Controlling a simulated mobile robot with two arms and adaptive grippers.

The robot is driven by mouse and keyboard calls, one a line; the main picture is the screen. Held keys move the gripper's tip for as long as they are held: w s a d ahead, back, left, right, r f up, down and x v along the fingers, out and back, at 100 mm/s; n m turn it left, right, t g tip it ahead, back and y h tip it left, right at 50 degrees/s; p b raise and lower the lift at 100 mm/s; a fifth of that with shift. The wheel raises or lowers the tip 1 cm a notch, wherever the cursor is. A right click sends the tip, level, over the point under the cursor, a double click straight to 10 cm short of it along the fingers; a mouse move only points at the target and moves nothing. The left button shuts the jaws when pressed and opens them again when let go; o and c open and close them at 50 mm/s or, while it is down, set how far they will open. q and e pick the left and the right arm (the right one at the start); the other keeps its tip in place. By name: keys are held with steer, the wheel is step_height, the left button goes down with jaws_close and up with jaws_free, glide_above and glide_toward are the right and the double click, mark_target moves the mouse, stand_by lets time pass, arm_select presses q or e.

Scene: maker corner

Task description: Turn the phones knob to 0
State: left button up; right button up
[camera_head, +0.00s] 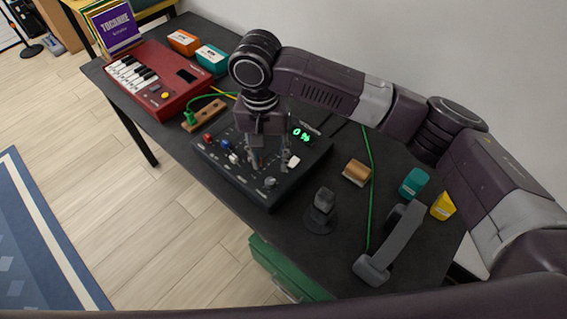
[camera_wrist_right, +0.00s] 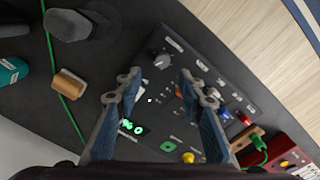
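The black mixer (camera_head: 240,180) lies on the dark table with small knobs, sliders and a lit green display (camera_head: 301,134). A grey knob (camera_head: 270,182) sits near its front right corner; it also shows in the right wrist view (camera_wrist_right: 162,61). I cannot read the label beside it or tell its pointer's setting. My right gripper (camera_head: 269,160) is open over the mixer, fingers pointing down, with nothing between them. In the right wrist view the two fingers (camera_wrist_right: 158,84) are apart, and the grey knob lies just beyond their tips. My left gripper is not in view.
A red keyboard (camera_head: 155,80) stands left of the mixer. A dark microphone-like object on a round base (camera_head: 322,205), a tan block (camera_head: 356,172), grey headphones (camera_head: 392,245) and a green cable (camera_head: 369,190) are to the right. Teal and yellow items stand farther right.

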mark_target(270, 181)
steer(key=f, duration=0.2)
steer(key=s+f, duration=0.1)
steer(key=shift+a+f, duration=0.3)
steer(key=f, duration=0.3)
steer(key=shift+w+d+f, duration=0.1)
steer(key=shift+w+d, duration=0.1)
steer(key=shift+f, duration=0.15)
steer(key=c, duration=1)
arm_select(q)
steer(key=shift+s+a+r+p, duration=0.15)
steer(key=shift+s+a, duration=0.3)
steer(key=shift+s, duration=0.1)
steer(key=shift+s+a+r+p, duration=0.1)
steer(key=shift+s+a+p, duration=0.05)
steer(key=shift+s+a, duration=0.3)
